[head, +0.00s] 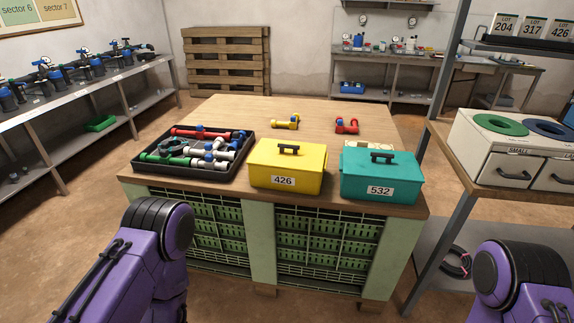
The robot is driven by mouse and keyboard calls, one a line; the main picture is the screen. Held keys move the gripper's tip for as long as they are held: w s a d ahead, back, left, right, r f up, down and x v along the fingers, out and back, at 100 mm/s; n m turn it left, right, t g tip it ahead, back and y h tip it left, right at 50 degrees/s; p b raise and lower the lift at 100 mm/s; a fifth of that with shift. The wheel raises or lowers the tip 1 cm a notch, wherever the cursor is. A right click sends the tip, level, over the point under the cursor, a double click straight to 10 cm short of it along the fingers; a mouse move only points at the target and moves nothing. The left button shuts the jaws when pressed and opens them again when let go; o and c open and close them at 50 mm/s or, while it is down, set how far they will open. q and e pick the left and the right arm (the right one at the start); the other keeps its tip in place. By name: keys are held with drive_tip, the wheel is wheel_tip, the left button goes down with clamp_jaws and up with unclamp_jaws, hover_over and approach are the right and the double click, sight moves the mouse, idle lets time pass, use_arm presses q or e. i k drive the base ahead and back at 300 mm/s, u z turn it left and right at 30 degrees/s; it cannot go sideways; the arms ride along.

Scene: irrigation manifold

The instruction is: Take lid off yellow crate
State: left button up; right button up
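The yellow crate (264,178) stands near the front edge of the wooden table, with a label reading 426. Its yellow lid (265,156) with a black handle (289,149) is on top, closing it, so the inside is hidden. A purple link of my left arm shows at the lower left and one of my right arm at the lower right. Both are in front of the table and apart from the crate. Neither gripper is in view.
A teal lidded crate (378,187) labelled 532 stands right of the yellow one. A black tray (141,171) of pipe fittings is to its left. A yellow fitting (285,122) and a red fitting (346,125) lie behind. The table's back left is clear. A shelf unit (437,158) stands at right.

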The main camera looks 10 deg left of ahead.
sight(304, 157)
drive_tip(key=u, duration=1.25)
drive_tip(key=i, duration=1)
drive_tip(key=z, duration=1.8)
